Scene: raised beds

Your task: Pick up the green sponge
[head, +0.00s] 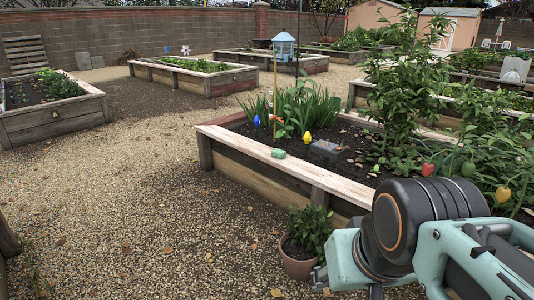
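The green sponge (278,153) is a small green block. It sits on the flat wooden rim of the near raised bed (255,148), close to a thin upright tan stake. The fingers of my gripper do not show. The arm stands well apart from the sponge, to its right and nearer the camera. Nothing covers the sponge.
A dark grey box (326,150) stands on the soil right of the sponge. Tall leafy plants (398,95) fill the bed behind. A potted plant (308,230) stands on the gravel by the bed. Open gravel (130,210) lies to the left.

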